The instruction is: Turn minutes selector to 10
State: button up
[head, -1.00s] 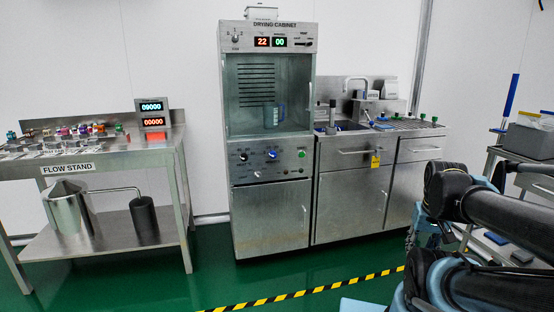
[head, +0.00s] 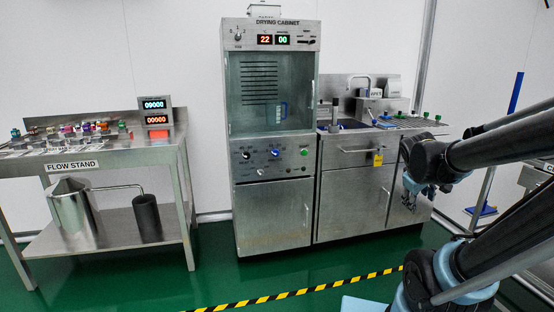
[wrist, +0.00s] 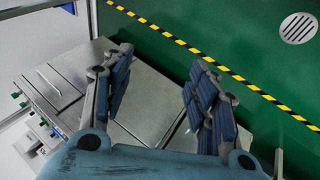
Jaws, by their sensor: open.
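The drying cabinet (head: 270,185) stands upright mid-picture in the head view. Its top panel has a knob (head: 238,37) with small marks around it, a red display (head: 265,40) reading 22 and a green display (head: 282,40) reading 00. Lower down are a black knob (head: 245,155), a blue knob (head: 274,153) and a green button (head: 304,153). Labels are too small to tell which knob is the minutes selector. My gripper (head: 410,197) hangs right of the cabinet, apart from it, before the sink counter. In the wrist view its fingers (wrist: 160,75) are spread and empty.
The steel sink counter (head: 352,190) adjoins the cabinet's right side. The flow stand (head: 150,157) is at left. A yellow-black floor stripe (head: 300,292) crosses the green floor, which is clear before the cabinet. A blue-handled tool (head: 516,93) stands at right.

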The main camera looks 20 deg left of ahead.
jog(key=w+a+r+n+t, duration=0.2)
jog(key=w+a+n, duration=0.25)
jog(key=w, duration=0.35)
jog(key=w+a+r+n+t, duration=0.25)
jog(key=w+a+n, duration=0.2)
jog(key=w, duration=0.35)
jog(key=w+a+n+t+y, duration=0.1)
jog(key=w+a+n+t, duration=0.2)
jog(key=a, duration=0.4)
jog(key=w+a+n+t+y, duration=0.1)
jog(key=w+a+n, duration=0.2)
jog(key=w+a, duration=0.35)
jog(key=w+a+f+n+t+y, duration=0.15)
jog(key=a+n, duration=0.25)
jog(key=a, duration=0.5)
jog(key=a+f+n+y, duration=0.25)
jog(key=a+n, duration=0.25)
jog(key=a, duration=0.3)
jog(key=n+y, duration=0.5)
jog(key=n, duration=0.3)
send_near(276, 155)
jog(key=x, duration=0.9)
jog(key=shift+w+a, duration=0.15)
jog(key=shift+w, duration=0.2)
